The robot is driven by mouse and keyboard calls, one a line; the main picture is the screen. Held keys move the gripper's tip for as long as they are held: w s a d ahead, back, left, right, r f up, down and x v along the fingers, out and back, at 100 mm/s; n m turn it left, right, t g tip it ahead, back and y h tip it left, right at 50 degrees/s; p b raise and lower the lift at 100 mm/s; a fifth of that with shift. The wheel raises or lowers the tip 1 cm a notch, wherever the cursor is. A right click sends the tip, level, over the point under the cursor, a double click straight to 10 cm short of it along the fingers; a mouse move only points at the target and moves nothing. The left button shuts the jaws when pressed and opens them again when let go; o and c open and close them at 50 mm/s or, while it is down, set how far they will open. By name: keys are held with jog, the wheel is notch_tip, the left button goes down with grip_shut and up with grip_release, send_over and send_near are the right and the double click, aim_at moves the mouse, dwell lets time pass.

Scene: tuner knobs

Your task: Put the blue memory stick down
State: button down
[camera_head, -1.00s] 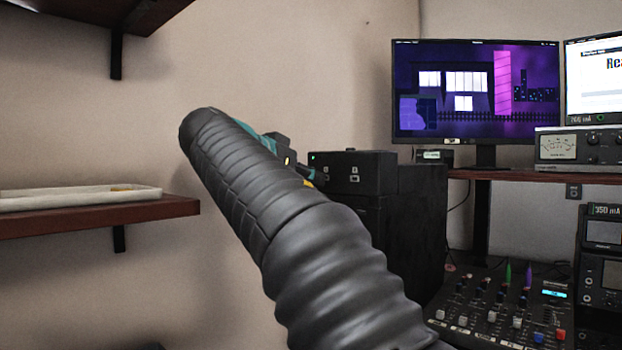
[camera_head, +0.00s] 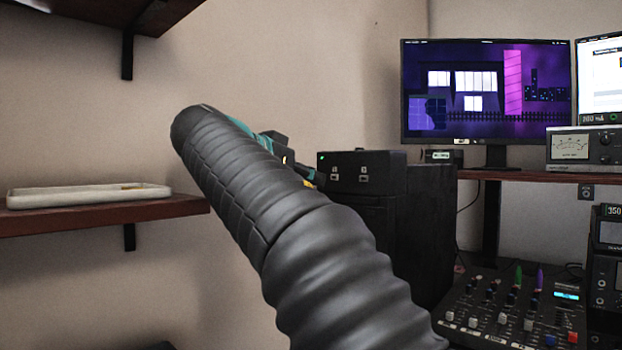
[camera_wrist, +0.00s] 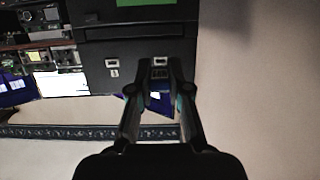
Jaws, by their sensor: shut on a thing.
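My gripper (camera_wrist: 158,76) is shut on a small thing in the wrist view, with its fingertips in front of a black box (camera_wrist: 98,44). A little dark blue and light metal shows between the fingers; I take this as the blue memory stick (camera_wrist: 160,74), mostly hidden by the fingers. I cannot tell whether it touches the box. In the head view my arm hides most of the gripper; only its teal side and dark fingers (camera_head: 312,176) show, to the left of the box front (camera_head: 350,181).
A pale tray (camera_head: 90,195) lies on a wooden shelf (camera_head: 110,214) at the left. The box has two small ports on its front and stands on a black cabinet (camera_head: 425,235). A mixer (camera_head: 520,310) and monitor (camera_head: 485,92) stand at the right.

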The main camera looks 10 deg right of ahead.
jog(key=shift+a, duration=0.1)
dwell(0.3)
jog(key=shift+w+d, duration=0.4)
jog(key=shift+d, duration=0.2)
jog(key=shift+w+d, duration=0.35)
jog(key=shift+d, duration=0.2)
